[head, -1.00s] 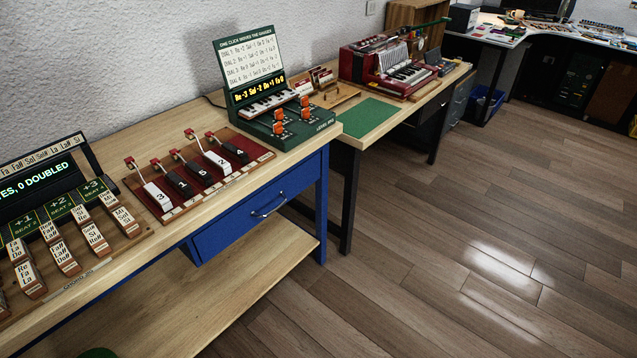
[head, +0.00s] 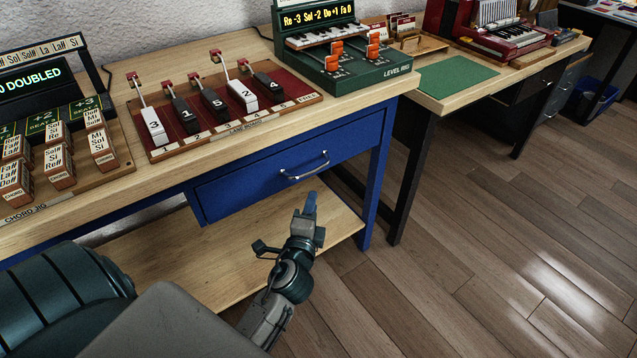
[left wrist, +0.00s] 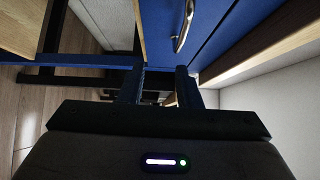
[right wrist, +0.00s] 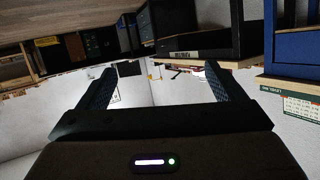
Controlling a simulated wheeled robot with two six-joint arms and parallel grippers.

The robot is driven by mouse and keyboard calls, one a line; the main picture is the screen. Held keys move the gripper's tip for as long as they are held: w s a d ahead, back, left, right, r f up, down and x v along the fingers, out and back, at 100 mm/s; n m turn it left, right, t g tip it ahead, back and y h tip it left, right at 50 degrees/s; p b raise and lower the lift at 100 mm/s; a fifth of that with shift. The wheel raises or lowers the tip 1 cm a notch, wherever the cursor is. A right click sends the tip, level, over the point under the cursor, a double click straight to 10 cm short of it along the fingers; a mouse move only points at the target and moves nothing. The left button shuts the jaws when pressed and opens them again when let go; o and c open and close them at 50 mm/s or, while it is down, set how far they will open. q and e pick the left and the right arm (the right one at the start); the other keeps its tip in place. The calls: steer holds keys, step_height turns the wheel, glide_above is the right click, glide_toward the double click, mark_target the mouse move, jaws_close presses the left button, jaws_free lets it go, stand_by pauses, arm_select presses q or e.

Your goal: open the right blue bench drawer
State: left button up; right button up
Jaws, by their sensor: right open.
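The right blue bench drawer (head: 295,165) is closed under the wooden bench top. Its silver bar handle (head: 305,167) runs along its front. The handle also shows at the top of the left wrist view (left wrist: 183,27). My left gripper (head: 309,203) is just below the handle in the head view, apart from it, above the lower shelf. In the left wrist view its two fingers stand apart with nothing between them, the handle lying beyond and slightly right. My right gripper (right wrist: 158,82) is open and empty in the right wrist view, away from the drawer; the head view does not show it.
The bench top carries a red board with numbered levers (head: 225,112), a green level rig (head: 340,60) and a chord jig (head: 70,170). The lower wooden shelf (head: 200,260) lies below the drawer. A second table (head: 470,100) stands right. Floor in front is clear.

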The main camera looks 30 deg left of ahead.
mark_target(318, 169)
arm_select(q)
steer(key=shift+t, duration=0.3)
steer(key=x, duration=0.3)
steer(key=r+x, duration=0.1)
steer(key=x, duration=0.3)
steer(key=r+x, duration=0.1)
steer(key=x, duration=0.2)
steer(key=shift+w+a+r, duration=0.2)
steer(key=shift+a+r, duration=0.05)
steer(key=shift+a, duration=0.05)
arm_select(e)
steer(key=shift+s+a+g, duration=0.25)
steer(key=shift+s+g, duration=0.15)
steer(key=shift+s, duration=0.55)
arm_select(q)
jaws_close()
